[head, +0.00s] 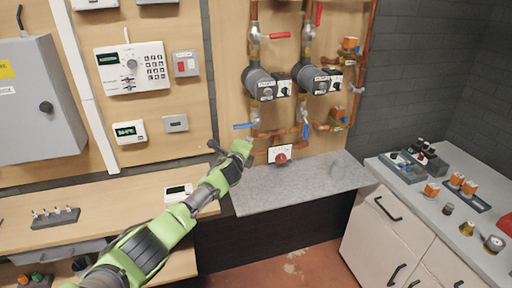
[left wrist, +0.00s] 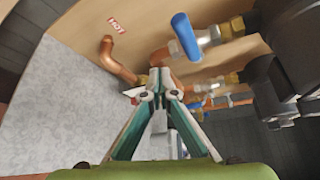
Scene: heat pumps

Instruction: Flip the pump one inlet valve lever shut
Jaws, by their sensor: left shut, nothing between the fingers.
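Pump one (head: 260,83) is the left of two dark pumps on copper pipes on the wooden wall. Above it, a red lever (head: 280,35) lies sideways across its pipe. Below it, a blue lever (head: 243,126) also lies across the pipe; it shows large in the left wrist view (left wrist: 186,35). I cannot read which valve is the inlet. My left gripper (left wrist: 160,76) is shut and empty, its tips near a copper pipe and apart from the blue lever. In the head view its fingers are mostly hidden behind the green wrist, just below that lever. My right gripper is out of view.
Pump two (head: 315,80) stands close on the right, its red lever (head: 318,12) and blue lever (head: 305,131) along the pipe. A grey slab (head: 290,188) below is clear. A cluttered counter (head: 405,189) is at right.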

